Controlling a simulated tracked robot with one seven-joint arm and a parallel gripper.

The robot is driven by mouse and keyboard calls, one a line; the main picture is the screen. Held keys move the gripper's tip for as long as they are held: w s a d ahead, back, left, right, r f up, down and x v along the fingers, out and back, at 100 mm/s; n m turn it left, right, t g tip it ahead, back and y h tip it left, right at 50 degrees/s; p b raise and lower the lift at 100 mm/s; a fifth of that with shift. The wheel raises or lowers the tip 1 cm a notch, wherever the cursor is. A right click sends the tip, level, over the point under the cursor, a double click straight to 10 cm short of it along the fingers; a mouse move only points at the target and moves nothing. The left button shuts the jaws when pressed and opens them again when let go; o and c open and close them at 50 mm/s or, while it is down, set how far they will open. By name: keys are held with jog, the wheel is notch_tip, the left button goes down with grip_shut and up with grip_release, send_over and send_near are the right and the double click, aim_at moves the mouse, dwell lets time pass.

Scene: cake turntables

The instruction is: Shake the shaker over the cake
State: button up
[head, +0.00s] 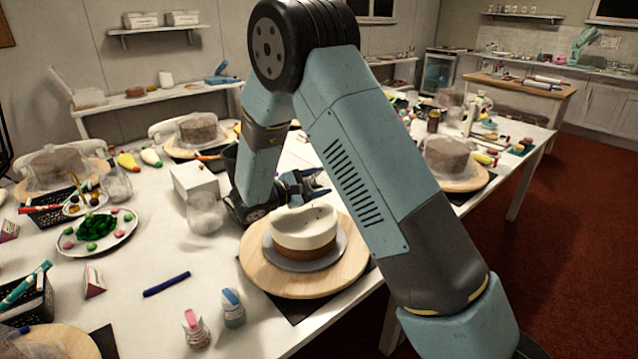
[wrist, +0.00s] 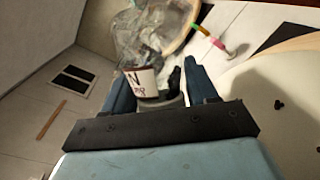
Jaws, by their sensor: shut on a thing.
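A cake (head: 304,230) with a white top and brown lower side sits on a grey board on a round wooden turntable (head: 265,283). My gripper (head: 318,181) is just above and behind the cake in the head view. In the wrist view my gripper (wrist: 158,76) is shut on the shaker (wrist: 141,83), which has a white and dark label with partly readable letters. The shaker is hard to make out in the head view. The white cake top (wrist: 290,125) fills the right of the wrist view, with a few dark specks on it.
A pink-capped bottle (head: 195,330), a blue-capped bottle (head: 232,308) and a blue marker (head: 166,284) are at the front. A plate (head: 72,243) of green and pink pieces is at left. A white box (head: 195,182) and clear jar (head: 205,213) stand left of my gripper.

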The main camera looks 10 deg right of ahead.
jog(key=shift+r+n, duration=0.15)
jog(key=shift+n, duration=0.25)
jog(key=shift+r, duration=0.1)
jog(key=shift+s+d+r, duration=0.3)
jog(key=shift+d+r, duration=0.15)
jog(key=shift+w+a+f, duration=0.3)
jog(key=shift+a+f, duration=0.2)
jog(key=shift+f, duration=0.05)
jog(key=shift+r+h, duration=0.1)
jog(key=shift+h, duration=0.2)
jog(key=shift+r, duration=0.1)
